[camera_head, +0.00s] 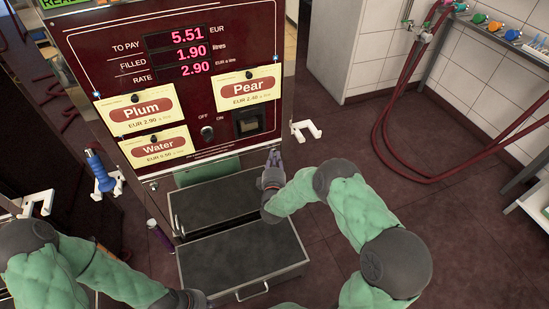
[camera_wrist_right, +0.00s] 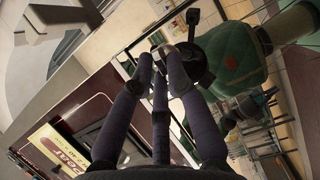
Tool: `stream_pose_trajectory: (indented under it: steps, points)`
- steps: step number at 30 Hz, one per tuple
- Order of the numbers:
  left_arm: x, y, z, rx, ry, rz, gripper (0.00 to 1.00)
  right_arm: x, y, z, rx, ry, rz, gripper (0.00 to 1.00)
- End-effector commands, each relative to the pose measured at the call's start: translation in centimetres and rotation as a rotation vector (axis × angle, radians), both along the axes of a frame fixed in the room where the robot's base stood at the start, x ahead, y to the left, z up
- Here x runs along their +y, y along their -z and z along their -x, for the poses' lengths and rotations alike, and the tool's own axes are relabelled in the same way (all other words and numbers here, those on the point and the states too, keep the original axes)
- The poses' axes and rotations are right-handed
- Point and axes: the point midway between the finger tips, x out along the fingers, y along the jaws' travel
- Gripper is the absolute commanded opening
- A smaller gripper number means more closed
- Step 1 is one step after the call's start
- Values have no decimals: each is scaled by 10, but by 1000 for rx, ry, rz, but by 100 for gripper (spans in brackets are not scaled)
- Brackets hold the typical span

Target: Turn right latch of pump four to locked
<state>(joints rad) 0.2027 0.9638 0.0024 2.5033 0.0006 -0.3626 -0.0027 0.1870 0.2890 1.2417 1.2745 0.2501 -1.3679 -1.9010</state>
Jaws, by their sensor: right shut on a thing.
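The dark red pump (camera_head: 185,88) stands in the upper middle of the head view, with a lit price display and cards for Plum, Pear and Water. My right gripper (camera_head: 274,158) is at the lower right edge of its front panel.
A dark-topped drawer (camera_head: 245,260) with a handle stands out below the panel. An empty white holder (camera_head: 305,130) is right of the pump. A blue nozzle (camera_head: 98,168) hangs at the left. Red hoses (camera_head: 385,125) loop at the right above clear floor.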

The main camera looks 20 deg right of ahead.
Motion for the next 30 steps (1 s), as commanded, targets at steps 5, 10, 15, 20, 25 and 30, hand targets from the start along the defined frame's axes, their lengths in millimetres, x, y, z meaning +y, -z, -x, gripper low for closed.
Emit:
stream_pose_trajectory:
  steps: [5,10,15,20,25,30]
  points:
    - [0,-13,0,0,0,0,0,0,-3,1,-4,0,-118,0]
    - [0,-25,0,0,0,0,0,-1,-5,1,-11,0,-272,0]
    - [0,-35,0,0,0,0,0,-2,-5,1,-21,-1,-434,0]
    - [0,-41,0,0,0,0,0,-4,-5,1,-30,0,-585,0]
    - [0,-45,0,0,0,0,0,-6,-5,1,-40,0,-746,0]
    - [0,-46,0,0,0,0,0,-7,-4,1,-48,0,-907,0]
